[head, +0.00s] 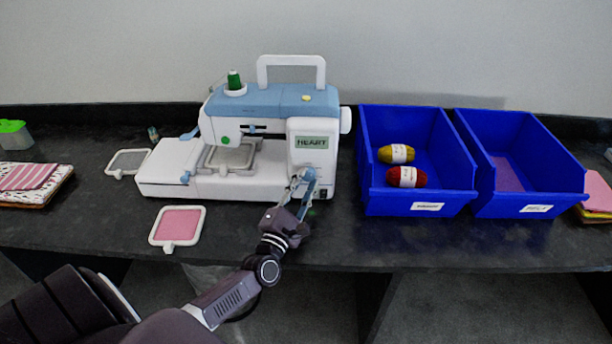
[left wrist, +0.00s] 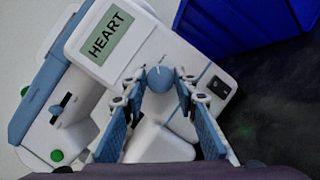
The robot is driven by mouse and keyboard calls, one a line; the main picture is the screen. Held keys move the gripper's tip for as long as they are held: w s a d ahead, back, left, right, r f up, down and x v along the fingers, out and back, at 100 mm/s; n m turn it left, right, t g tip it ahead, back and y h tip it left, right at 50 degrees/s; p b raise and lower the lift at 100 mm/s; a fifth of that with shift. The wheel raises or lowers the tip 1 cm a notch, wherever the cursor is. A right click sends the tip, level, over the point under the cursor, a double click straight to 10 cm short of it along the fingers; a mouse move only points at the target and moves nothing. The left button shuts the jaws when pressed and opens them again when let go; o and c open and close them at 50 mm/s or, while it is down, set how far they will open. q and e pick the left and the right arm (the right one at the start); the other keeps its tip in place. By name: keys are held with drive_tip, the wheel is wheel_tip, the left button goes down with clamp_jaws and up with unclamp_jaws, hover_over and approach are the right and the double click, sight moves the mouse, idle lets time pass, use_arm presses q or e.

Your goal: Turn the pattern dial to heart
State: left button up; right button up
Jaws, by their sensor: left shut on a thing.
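The white and blue embroidery machine (head: 268,110) stands at the back of the dark counter. Its display (head: 311,142) reads HEART, and it reads HEART in the left wrist view (left wrist: 110,36) too. The round blue pattern dial (left wrist: 160,78) sits below the display on the machine's front. My left gripper (head: 303,180) reaches the front of the machine from below. In the left wrist view its fingertips (left wrist: 157,84) are on either side of the dial, shut on it. In the head view the gripper covers the dial. My right gripper is in neither view.
A blue bin with two yarn balls (head: 366,175) and a second blue bin (head: 560,165) stand right of the machine. A hoop with pink fabric (head: 177,225) lies in front, and an empty-looking hoop (head: 127,160) lies to the left. A power switch (left wrist: 219,87) is near the dial.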

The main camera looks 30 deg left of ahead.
use_arm(q)
drive_tip(key=m+g+p, duration=0.1)
drive_tip(key=m+p, duration=0.2)
drive_tip(key=shift+r+h, duration=0.2)
drive_tip(key=shift+h, duration=0.2)
drive_tip(key=shift+f+m+p, duration=0.1)
drive_tip(key=shift+m+p, duration=0.4)
drive_tip(key=shift+p, duration=0.05)
drive_tip(key=o, duration=1.2)
drive_tip(key=shift+c, duration=0.2)
drive_tip(key=shift+s, duration=0.2)
drive_tip(key=s+d, duration=0.1)
drive_tip(key=s, duration=1)
drive_tip(key=shift+s+d+f, duration=0.25)
drive_tip(key=shift+d+f, duration=0.1)
drive_tip(key=shift+f, duration=0.1)
